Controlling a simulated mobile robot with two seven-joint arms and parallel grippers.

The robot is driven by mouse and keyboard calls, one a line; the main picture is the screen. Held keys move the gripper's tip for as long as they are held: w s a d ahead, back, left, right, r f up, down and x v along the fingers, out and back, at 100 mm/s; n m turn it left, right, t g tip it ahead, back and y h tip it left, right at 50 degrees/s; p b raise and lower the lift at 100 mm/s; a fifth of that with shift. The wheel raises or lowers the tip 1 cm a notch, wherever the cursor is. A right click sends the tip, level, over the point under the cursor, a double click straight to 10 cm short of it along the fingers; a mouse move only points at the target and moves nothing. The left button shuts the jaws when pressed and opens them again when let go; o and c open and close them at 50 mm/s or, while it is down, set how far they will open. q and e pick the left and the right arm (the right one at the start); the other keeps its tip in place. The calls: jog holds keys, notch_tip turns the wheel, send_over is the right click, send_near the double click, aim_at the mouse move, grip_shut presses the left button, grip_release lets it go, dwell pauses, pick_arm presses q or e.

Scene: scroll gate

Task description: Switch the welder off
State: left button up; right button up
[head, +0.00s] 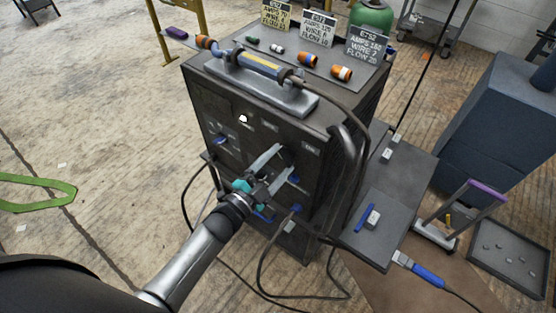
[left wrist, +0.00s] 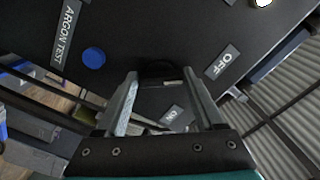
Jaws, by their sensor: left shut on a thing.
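The welder (head: 222,108) is a dark box-shaped cabinet in the middle of the head view. My left gripper (head: 277,168) is at its front panel, in front of the right half. In the left wrist view its two fingers (left wrist: 160,78) close around a dark, rounded switch part (left wrist: 157,69). An OFF label (left wrist: 222,61) is beyond the right finger and an ON label (left wrist: 171,115) shows between the fingers. The fingers hide much of the switch, so its exact setting cannot be told. A small white light (head: 242,118) glows on the panel. My right gripper is not in view.
A blue round button (left wrist: 94,58) is beside the ARGON TEST label (left wrist: 68,22). A torch-like tool (head: 258,68), orange-banded pieces (head: 341,73) and sign cards (head: 318,29) stand on top. Cables (head: 262,270) hang in front. A side shelf (head: 390,215) juts out right.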

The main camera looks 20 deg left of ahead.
dwell(0.5)
pick_arm(q)
jog(key=o, duration=1.4)
jog(key=p+v, duration=0.1)
jog(key=v, duration=1.4)
jog(key=shift+s+a, duration=0.1)
jog(key=s+a+f+n+g+y+b, duration=0.1)
jog(key=s+f+n+g+y, duration=0.25)
jog(key=f, duration=0.85)
jog(key=s+a+f+n+g+y+b, duration=0.15)
jog(key=s+f+n+g, duration=0.35)
jog(key=f, duration=0.8)
jog(key=s+f+n+g, duration=0.1)
jog(key=s+f+g, duration=0.1)
jog(key=s, duration=0.3)
jog(key=s+d+f+n+g, duration=0.1)
jog(key=s+f+g, duration=0.2)
jog(key=s, duration=0.3)
jog(key=s+d+f+n+g+y, duration=0.1)
jog(key=s+f+g, duration=0.1)
jog(key=s+f, duration=0.3)
jog(key=shift+s+f+g, duration=0.1)
jog(key=shift+s+g, duration=0.15)
jog(key=shift+s, duration=0.3)
